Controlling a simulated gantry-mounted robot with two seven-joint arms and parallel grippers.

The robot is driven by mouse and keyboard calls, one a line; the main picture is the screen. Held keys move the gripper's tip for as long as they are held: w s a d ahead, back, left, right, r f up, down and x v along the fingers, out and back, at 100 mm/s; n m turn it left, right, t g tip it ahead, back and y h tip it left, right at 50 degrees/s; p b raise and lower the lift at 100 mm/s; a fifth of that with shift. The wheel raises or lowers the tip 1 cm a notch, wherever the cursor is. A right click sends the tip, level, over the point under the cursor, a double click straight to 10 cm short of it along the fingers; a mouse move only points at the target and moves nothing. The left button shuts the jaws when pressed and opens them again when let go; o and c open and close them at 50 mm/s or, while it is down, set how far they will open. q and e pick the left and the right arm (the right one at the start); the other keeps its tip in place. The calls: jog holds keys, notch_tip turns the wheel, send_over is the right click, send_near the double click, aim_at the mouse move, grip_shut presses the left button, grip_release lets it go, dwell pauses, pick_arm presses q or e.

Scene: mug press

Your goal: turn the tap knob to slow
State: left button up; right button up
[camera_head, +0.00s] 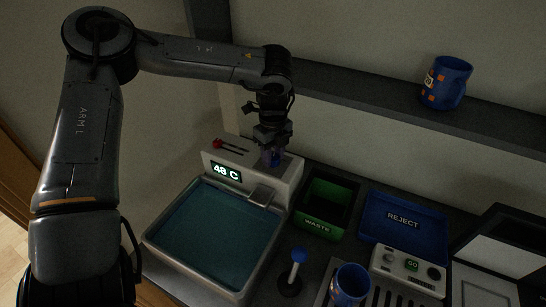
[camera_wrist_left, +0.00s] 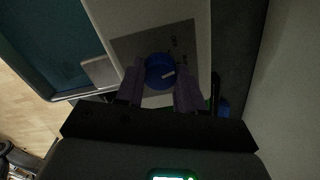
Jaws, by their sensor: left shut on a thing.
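The blue tap knob (camera_wrist_left: 160,71) sits on a dark plate on top of the white tap housing. My left gripper (camera_wrist_left: 160,88) is shut on the knob, one finger on each side. In the head view my left gripper (camera_head: 270,150) reaches down over the housing (camera_head: 290,175) from above and hides most of the knob. My right gripper is not in view.
A water basin (camera_head: 160,238) stands in front of the housing, with a display (camera_head: 226,172) reading 48 C and a red lever (camera_head: 217,144). To the right are a green waste bin (camera_head: 318,222), a blue reject tray (camera_head: 364,222), a blue-topped joystick (camera_head: 299,255) and mugs (camera_head: 349,283) (camera_head: 446,82).

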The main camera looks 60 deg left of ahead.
aim_at(273, 157)
pick_arm(q)
jog(key=shift+m, duration=1.3)
jog(key=o, duration=1)
jog(key=shift+o, duration=0.2)
jog(key=shift+r+b, duration=0.1)
jog(key=shift+b, duration=0.2)
notch_tip(273, 157, up, 11)
jog(key=b, duration=0.2)
